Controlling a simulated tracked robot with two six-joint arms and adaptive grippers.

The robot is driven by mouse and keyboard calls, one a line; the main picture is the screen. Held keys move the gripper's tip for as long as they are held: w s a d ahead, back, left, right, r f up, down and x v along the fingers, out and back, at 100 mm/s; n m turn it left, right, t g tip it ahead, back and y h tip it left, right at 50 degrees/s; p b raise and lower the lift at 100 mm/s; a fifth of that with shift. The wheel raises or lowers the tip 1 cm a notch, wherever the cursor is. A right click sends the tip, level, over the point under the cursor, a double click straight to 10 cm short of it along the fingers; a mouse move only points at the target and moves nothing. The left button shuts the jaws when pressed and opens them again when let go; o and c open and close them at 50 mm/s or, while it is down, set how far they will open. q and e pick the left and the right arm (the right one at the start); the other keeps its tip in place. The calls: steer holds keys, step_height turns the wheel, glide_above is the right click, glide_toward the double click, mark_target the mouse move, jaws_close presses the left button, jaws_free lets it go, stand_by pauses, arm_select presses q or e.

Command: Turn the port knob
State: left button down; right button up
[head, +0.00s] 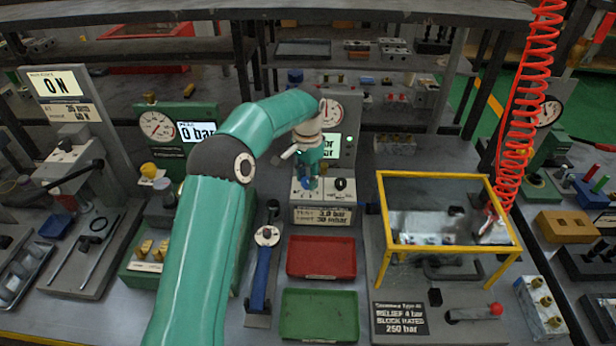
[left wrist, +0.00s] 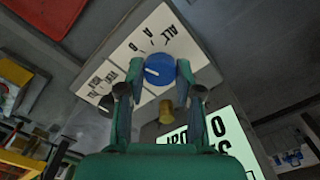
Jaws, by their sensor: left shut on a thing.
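The blue knob (left wrist: 160,68) sits on a white panel (left wrist: 148,45) with lettering that seems to read ALT, A and B. Its white pointer mark is toward the left in the left wrist view. My left gripper (left wrist: 159,76) is shut on this knob, one finger on each side. In the head view my left gripper (head: 309,180) reaches down onto the bench unit (head: 322,214), and the blue knob (head: 311,184) is partly hidden under it. My right gripper is not in view.
A black knob (head: 341,184) stands right of the blue one. A brass knob (left wrist: 166,112) is close to my fingers. Behind is a gauge with a lit display (left wrist: 220,142). Red (head: 321,257) and green (head: 319,315) trays lie in front. A yellow-framed box (head: 381,215) stands right.

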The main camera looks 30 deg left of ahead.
arm_select(q)
steer(key=shift+n, duration=0.4)
steer(key=shift+w+r+n+p, duration=0.1)
steer(key=shift+n+p, duration=0.45)
steer(key=shift+n, duration=0.65)
steer(key=shift+n+p, duration=0.3)
steer(key=shift+n, duration=2.1)
steer(key=c, duration=0.8)
jaws_free()
steer(key=shift+o, duration=0.2)
